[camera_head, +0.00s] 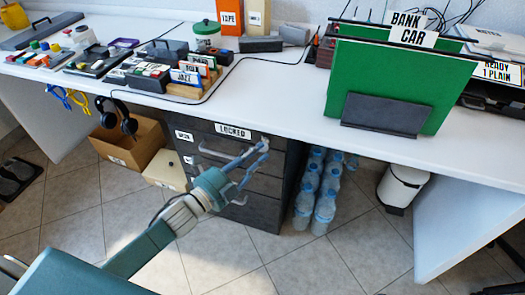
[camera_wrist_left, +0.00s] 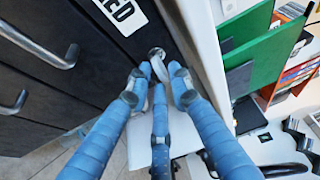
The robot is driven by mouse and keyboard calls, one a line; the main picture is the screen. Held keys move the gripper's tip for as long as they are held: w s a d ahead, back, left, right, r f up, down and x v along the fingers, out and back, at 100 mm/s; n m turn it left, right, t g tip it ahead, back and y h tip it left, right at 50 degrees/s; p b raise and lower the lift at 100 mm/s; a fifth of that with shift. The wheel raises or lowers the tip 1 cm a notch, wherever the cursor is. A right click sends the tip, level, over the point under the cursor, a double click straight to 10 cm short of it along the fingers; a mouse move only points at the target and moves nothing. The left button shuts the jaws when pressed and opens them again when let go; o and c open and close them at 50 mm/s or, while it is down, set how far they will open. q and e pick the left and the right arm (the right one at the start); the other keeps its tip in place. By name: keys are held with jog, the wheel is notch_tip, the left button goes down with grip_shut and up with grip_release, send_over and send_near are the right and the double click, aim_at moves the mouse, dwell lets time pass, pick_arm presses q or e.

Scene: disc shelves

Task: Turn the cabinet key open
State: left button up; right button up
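The dark cabinet (camera_head: 262,187) stands under the white desk, with a LOCKED label (camera_head: 233,131) on its top drawer front. In the left wrist view, a small silver key (camera_wrist_left: 155,59) sits in the drawer front near its edge, just past the label (camera_wrist_left: 120,12). My left gripper (camera_head: 264,150) reaches to the cabinet's upper right front. In the wrist view, its blue fingertips (camera_wrist_left: 158,75) lie on both sides of the key. I cannot tell whether they press on it. The drawers look shut. My right gripper is not in view.
The desk edge (camera_head: 300,133) overhangs close above my left gripper. Water bottles (camera_head: 325,190) stand right of the cabinet, and a cardboard box (camera_head: 130,145) is on its left. Drawer handles (camera_wrist_left: 62,65) stick out beside the fingers. The tiled floor in front is clear.

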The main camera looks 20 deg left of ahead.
pick_arm(q)
jog(key=shift+x, duration=1.3)
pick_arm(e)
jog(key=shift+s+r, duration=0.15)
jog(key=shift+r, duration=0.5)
pick_arm(q)
grip_shut()
